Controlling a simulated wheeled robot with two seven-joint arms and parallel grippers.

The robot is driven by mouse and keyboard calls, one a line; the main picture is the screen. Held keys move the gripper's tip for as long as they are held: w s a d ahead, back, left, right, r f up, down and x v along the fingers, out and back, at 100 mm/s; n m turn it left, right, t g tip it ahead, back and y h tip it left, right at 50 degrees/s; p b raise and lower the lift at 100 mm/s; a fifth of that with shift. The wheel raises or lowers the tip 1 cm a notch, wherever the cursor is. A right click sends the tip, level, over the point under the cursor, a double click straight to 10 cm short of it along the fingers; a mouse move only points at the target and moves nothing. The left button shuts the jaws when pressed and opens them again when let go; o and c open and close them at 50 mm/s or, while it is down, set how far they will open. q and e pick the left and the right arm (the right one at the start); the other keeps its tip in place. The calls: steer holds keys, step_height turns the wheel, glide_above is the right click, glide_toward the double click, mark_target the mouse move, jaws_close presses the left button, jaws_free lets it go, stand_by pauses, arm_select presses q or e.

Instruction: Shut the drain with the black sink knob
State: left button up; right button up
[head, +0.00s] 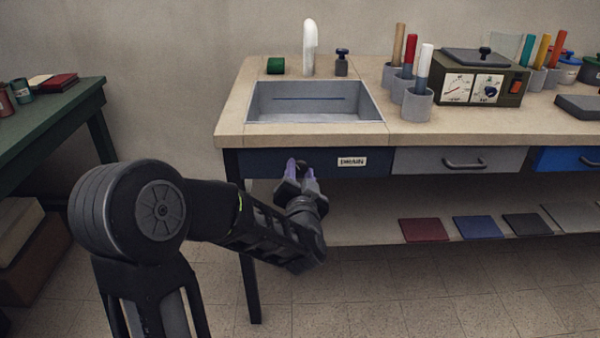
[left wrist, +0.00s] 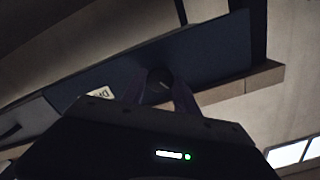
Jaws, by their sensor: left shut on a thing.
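My left gripper (head: 301,171) reaches up to the dark blue front panel (head: 262,163) under the sink, just left of the white "DRAIN" label (head: 352,161). It is shut on the black sink knob (head: 302,166), which is mostly hidden between the fingers. In the left wrist view the knob (left wrist: 160,85) shows as a dark round shape between the fingertips, in front of the panel. The grey sink basin (head: 372,112) is set in the counter above. The drain itself cannot be made out. My right gripper is not in view.
The counter (head: 240,128) holds a white faucet (head: 309,45), a green cylinder (head: 275,66), cups with coloured rods (head: 417,104) and an olive device with dials (head: 480,80). A grey drawer (head: 425,162) is right of the panel. Flat coloured covers lie on the lower shelf (head: 350,236).

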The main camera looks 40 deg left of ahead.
arm_select(q)
jaws_close()
